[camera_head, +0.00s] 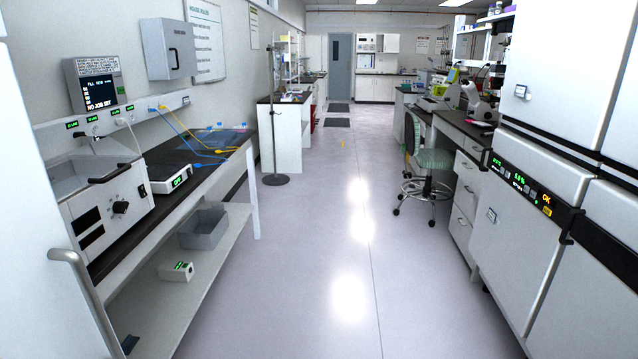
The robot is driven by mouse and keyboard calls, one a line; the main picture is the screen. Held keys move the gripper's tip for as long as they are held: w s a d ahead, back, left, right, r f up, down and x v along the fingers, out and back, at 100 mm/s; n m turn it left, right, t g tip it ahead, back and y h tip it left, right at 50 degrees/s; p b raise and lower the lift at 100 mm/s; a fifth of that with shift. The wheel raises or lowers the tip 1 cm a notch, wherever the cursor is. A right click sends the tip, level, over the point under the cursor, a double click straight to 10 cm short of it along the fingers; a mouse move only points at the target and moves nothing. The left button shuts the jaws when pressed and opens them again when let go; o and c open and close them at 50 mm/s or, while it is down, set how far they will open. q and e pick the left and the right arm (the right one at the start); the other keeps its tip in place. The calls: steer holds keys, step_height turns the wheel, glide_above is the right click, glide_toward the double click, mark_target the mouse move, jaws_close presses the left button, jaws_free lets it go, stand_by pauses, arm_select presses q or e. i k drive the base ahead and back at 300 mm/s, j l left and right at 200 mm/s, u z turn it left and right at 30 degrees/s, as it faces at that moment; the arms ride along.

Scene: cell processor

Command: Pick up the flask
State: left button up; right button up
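Small items with blue caps (219,126) stand at the far end of the left bench (188,189), near the wall. They are too small for me to tell whether one is the flask. No other flask shows clearly. Neither of my grippers is in view.
A centrifuge-like machine (98,205) and a balance (168,178) stand on the left bench, with blue and yellow tubing (205,152) beyond. A metal stand (276,179) is on the floor past the bench. A green chair (433,159) and white incubators (520,225) line the right. The middle aisle is clear.

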mark_target(242, 129)
steer(key=i+u, duration=0.1)
steer(key=i, duration=0.8)
steer(key=i+l+u, duration=0.1)
steer(key=i, duration=0.85)
steer(key=i+l, duration=0.2)
steer(key=i, duration=0.7)
steer(key=j+u, duration=0.05)
